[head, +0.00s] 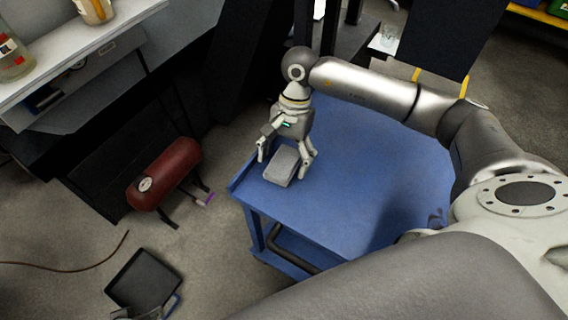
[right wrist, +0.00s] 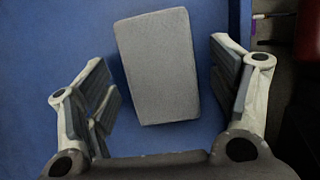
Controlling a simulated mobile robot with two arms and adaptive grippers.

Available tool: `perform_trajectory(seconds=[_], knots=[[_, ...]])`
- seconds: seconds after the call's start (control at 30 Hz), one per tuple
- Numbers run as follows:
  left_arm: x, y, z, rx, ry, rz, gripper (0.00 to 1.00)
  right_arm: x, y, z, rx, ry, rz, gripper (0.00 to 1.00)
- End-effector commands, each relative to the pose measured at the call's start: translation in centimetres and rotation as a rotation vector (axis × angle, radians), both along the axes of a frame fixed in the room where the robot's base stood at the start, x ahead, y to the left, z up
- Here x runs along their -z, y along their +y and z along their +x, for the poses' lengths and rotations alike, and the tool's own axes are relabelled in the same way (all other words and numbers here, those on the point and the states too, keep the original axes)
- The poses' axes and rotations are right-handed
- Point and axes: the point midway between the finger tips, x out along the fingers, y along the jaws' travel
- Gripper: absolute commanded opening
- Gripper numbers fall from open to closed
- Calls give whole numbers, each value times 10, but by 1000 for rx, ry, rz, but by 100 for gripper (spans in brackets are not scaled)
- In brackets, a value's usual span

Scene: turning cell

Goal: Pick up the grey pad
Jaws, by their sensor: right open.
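The grey pad (head: 281,166) is a small block lying on the blue cart top near its left corner in the head view. My right gripper (head: 285,157) points down over it, with its fingers apart on either side of the pad. In the right wrist view the pad (right wrist: 157,66) lies between the two open fingers of the right gripper (right wrist: 168,95), with a gap on each side, and reaches past the fingertips. I cannot see any contact. My left gripper is not in view.
The blue cart top (head: 375,165) is otherwise clear around the pad. A red tank (head: 165,173) stands on the floor to the left, beside a dark bench. A white shelf with jars (head: 92,10) is at the upper left. A black case (head: 143,279) lies on the floor.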

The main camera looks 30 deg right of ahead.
Motion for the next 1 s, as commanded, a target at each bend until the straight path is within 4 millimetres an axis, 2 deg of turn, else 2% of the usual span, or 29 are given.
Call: perform_trajectory(seconds=[0.2, 0.53, 0.83, 1.0], knots=[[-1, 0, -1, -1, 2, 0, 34, 1, 0, 0, 0, -1, 1, 80], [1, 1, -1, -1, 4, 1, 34, 1, 1, 0, 0, -1, 1, 39], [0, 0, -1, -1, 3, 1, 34, 0, 1, 0, 0, -1, 1, 38], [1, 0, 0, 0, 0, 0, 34, -10, 1, 1, 1, -3, 1, 38]])
